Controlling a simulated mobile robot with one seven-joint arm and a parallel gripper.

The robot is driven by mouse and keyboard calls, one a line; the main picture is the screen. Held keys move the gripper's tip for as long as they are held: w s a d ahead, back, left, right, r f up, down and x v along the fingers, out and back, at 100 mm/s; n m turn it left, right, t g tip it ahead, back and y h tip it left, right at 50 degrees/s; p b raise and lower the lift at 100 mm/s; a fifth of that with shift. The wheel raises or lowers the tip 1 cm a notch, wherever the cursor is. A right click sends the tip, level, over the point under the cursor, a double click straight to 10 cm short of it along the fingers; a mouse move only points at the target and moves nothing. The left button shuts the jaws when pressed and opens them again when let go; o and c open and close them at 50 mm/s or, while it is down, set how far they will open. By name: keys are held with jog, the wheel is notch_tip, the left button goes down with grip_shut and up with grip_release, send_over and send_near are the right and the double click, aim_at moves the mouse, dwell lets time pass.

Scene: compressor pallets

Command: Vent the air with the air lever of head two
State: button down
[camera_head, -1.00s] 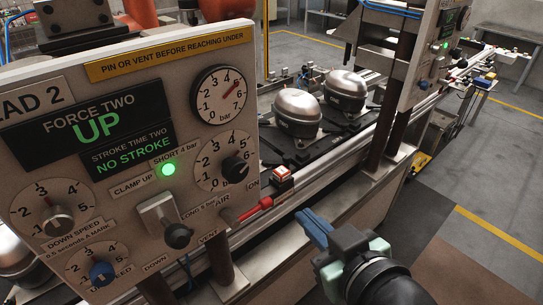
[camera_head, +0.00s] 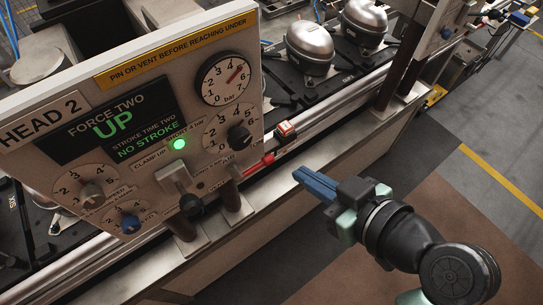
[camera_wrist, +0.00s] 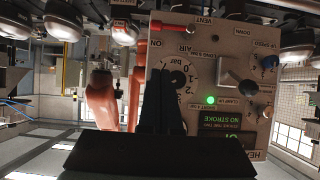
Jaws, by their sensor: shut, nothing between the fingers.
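The head two panel (camera_head: 155,130) is at the left of the head view, reading FORCE TWO UP and NO STROKE beside a lit green lamp (camera_head: 179,144). Its red air lever (camera_head: 259,163) sticks out to the right at the panel's lower right edge, on the ON side. It also shows in the wrist view (camera_wrist: 176,28), between the ON and VENT labels. My gripper (camera_head: 300,176), with blue fingers, is shut and empty, right of the lever and apart from it. In the wrist view my dark fingers (camera_wrist: 156,85) cover part of a dial.
The bar gauge (camera_head: 225,78) has a red needle pointing up right. A black clamp lever (camera_head: 191,206) projects below the lamp. A red-and-white button box (camera_head: 285,130) sits on the rail. Silver compressors (camera_head: 310,47) stand behind. The floor at right is clear.

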jog(key=p, duration=0.3)
send_over(272, 161)
jog(key=s, duration=0.3)
notch_tip(272, 161, down, 5)
jog(key=shift+w+f+p, duration=0.2)
jog(key=shift+f+p, duration=0.1)
jog(key=shift+f, duration=0.85)
jog(key=shift+w+a+f, duration=0.1)
jog(key=shift+w+f, duration=0.05)
jog(key=shift+f, duration=0.65)
